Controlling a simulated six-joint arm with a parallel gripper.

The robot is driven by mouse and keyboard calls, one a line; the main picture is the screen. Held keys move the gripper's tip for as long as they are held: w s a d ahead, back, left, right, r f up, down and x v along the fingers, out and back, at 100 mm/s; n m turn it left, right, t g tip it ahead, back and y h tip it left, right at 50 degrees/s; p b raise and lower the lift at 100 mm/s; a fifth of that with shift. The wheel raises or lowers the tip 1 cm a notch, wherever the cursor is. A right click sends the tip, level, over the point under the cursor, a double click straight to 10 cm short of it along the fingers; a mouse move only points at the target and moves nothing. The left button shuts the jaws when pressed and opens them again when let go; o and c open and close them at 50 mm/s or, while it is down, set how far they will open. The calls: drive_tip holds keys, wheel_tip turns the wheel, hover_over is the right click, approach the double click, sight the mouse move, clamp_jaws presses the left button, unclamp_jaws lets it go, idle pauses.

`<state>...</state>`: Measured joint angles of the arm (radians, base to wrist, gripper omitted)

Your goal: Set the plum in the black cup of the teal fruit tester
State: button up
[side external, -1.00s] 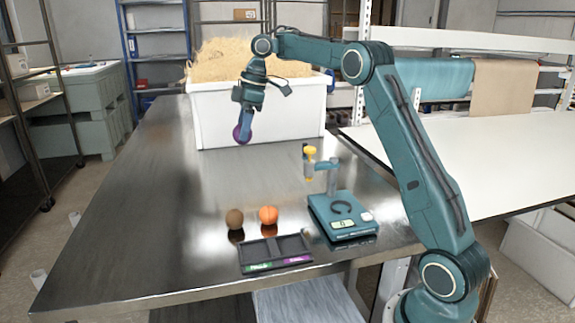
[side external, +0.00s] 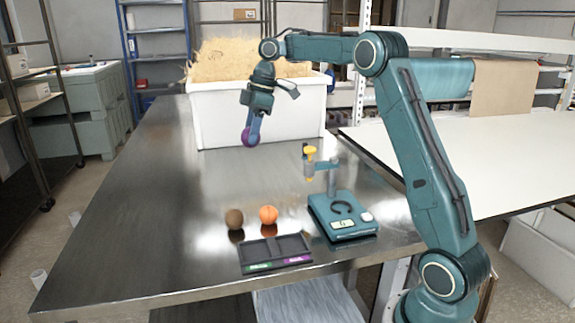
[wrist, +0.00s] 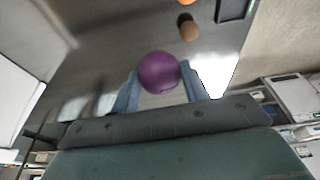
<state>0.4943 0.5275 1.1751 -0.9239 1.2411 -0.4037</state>
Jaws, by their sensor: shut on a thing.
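The purple plum (side external: 249,138) is held between the fingers of my gripper (side external: 254,128), above the table in front of the white bin. In the wrist view the plum (wrist: 159,72) sits between the two blue fingertips of my gripper (wrist: 160,86). The teal fruit tester (side external: 343,218) stands on the table, below and to the right of my gripper. Its black cup (side external: 342,207) shows as a dark ring on the base, with nothing visible in it. A post with a yellow-topped head rises at the tester's back.
A brown fruit (side external: 234,219) and an orange (side external: 268,215) sit left of the tester. A dark two-part tray (side external: 274,250) with green and purple labels lies near the front edge. The white bin (side external: 290,110) of straw stands behind. The table's left side is clear.

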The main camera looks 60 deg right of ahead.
drive_tip(key=s+d+f+n, duration=0.1)
drive_tip(key=s+f, duration=0.2)
drive_tip(key=s, duration=0.5)
drive_tip(key=s+d+f+n, duration=0.1)
drive_tip(key=s+f, duration=0.3)
drive_tip(key=s, duration=0.5)
drive_tip(key=s+d+f+m, duration=0.2)
drive_tip(key=s+d, duration=0.4)
drive_tip(key=shift+f, duration=0.25)
drive_tip(key=shift+f, duration=2.65)
drive_tip(key=shift+f, duration=0.7)
idle(0.4)
drive_tip(key=o, duration=1.1)
